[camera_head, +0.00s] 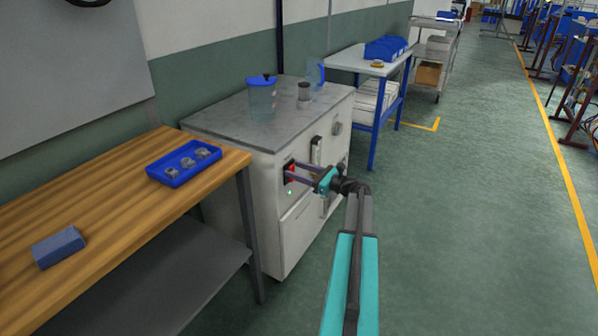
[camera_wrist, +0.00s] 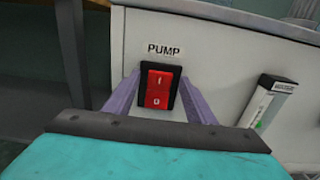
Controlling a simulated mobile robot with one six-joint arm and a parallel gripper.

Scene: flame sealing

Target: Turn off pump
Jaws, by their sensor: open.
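The pump switch (camera_wrist: 160,89) is a red rocker marked I and 0 in a black frame, under a label reading PUMP (camera_wrist: 163,49). It sits on the front of the white cabinet (camera_head: 300,232). In the head view the red switch (camera_head: 291,169) shows beside my fingertips, with a small green light (camera_head: 290,192) below it. My gripper (camera_head: 296,172) is open and empty in front of the switch. In the wrist view its two purple fingers (camera_wrist: 160,100) stand on either side of the switch. I cannot tell whether they touch the panel.
A wooden table (camera_head: 112,200) stands at the left, bearing a blue tray (camera_head: 158,178) and a blue block (camera_head: 58,247). A jug with a blue lid (camera_head: 262,97) is on the cabinet top. A blue-legged table (camera_head: 345,61) stands behind.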

